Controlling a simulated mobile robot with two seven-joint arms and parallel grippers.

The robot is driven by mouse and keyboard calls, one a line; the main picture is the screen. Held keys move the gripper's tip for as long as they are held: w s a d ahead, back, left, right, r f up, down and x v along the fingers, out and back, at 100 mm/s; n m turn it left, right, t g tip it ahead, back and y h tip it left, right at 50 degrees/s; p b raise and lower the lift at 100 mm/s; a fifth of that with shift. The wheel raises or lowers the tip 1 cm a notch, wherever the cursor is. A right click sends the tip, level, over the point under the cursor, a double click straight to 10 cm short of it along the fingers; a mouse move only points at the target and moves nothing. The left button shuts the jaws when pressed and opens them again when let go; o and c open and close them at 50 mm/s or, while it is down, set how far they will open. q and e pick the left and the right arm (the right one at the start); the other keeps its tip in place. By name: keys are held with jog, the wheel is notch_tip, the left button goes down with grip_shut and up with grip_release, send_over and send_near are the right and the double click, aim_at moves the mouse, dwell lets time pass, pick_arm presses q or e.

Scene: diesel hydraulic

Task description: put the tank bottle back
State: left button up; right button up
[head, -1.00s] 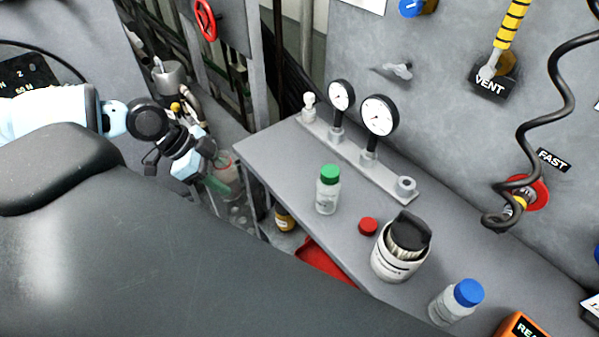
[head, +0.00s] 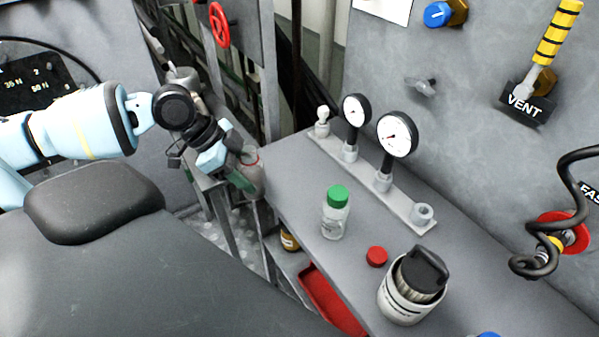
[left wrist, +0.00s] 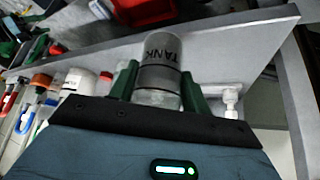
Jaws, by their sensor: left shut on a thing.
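The tank bottle (left wrist: 158,62) is clear, with a band reading TANK and a dark reddish cap, seen in the left wrist view. My left gripper (left wrist: 158,88) is shut on it, a green finger on each side. In the head view the left gripper (head: 238,178) holds the bottle (head: 253,172) at the left end of the grey bench (head: 285,165). The fingers partly hide it there, and I cannot tell whether it touches the bench. My right gripper is not in view.
A red tray (head: 330,300) lies lower. The bench's far left corner is clear.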

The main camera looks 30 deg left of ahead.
pick_arm(q)
jog(key=shift+w+d+f, duration=0.7)
jog(key=shift+w+d, duration=0.25)
jog(key=shift+w, duration=0.5)
jog(key=shift+w+d+f, duration=0.7)
jog(key=shift+w+d, duration=0.2)
jog(key=shift+w, duration=0.5)
jog(key=shift+w+d+f, duration=0.7)
jog(key=shift+w+d, duration=0.25)
jog(key=shift+w, duration=0.5)
jog(key=o, duration=1.1)
jog(key=shift+f, duration=0.15)
jog(key=v, duration=1.2)
